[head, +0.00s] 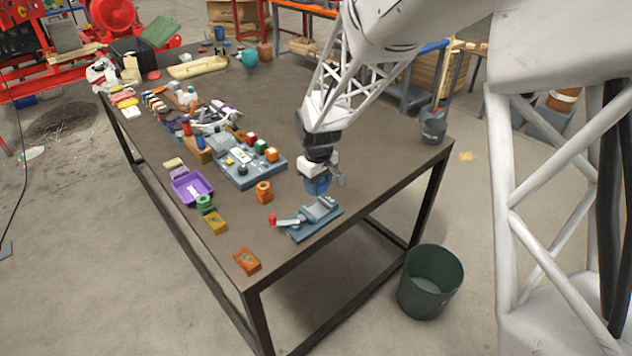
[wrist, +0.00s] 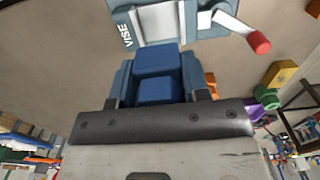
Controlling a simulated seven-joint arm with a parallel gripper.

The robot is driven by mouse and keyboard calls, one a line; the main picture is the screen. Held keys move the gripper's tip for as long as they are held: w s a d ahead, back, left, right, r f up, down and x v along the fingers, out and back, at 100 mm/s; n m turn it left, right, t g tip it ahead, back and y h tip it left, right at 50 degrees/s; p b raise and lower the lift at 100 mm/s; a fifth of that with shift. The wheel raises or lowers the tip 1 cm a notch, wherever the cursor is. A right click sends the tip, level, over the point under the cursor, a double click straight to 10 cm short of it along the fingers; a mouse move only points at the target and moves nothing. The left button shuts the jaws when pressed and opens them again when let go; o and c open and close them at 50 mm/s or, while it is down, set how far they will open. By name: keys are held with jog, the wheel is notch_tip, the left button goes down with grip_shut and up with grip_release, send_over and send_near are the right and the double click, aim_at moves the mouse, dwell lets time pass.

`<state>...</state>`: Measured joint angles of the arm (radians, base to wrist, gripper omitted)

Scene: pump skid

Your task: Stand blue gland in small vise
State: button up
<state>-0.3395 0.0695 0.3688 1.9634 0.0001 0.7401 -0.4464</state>
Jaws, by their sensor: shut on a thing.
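The blue gland (head: 316,186) is held in my gripper (head: 318,180), above the tabletop just behind the small vise. In the wrist view the blue gland (wrist: 158,72) sits between the two fingers of my gripper (wrist: 158,95), which are shut on it. The small vise (head: 308,222) is grey-blue with a red-tipped handle and lies near the table's front right edge. In the wrist view the vise (wrist: 180,25) shows beyond the gland, with the word VISE on it. The gland is apart from the vise in the head view. The gland's far end is hidden.
A purple tray (head: 192,188) and a blue-grey fixture (head: 245,165) with coloured blocks lie farther left. A dark cup (head: 433,125) stands at the right corner. The tabletop right of the gripper is clear.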

jog(key=shift+f, duration=0.25)
send_over(317, 210)
jog(key=shift+f, duration=2.2)
jog(key=shift+f, duration=0.9)
dwell(0.3)
jog(key=o, duration=0.9)
jog(key=shift+r, duration=3.95)
